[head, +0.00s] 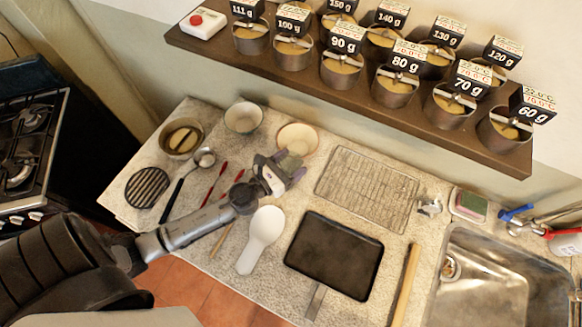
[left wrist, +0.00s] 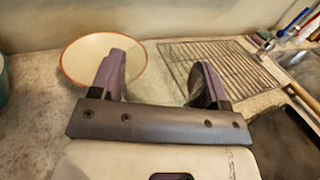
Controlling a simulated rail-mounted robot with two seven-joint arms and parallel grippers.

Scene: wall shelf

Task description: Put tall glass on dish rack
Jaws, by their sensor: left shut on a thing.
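My left gripper (head: 284,173) is above the counter, between the cream bowl and the wire dish rack (head: 368,188). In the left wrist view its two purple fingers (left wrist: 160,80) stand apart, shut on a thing. A faint, clear, pale shape between them looks like the tall glass (left wrist: 158,90); its outline is hard to make out, and I cannot pick it out in the head view. The dish rack lies flat and empty on the counter, and also shows in the left wrist view (left wrist: 215,70) beyond the right finger. My right gripper is not in view.
A cream bowl (head: 297,138) stands just behind the gripper. A white spoon rest (head: 262,238) and a dark pan (head: 334,254) lie in front. The sink (head: 490,285) is at right. A shelf of labelled pots (head: 345,75) overhangs the back.

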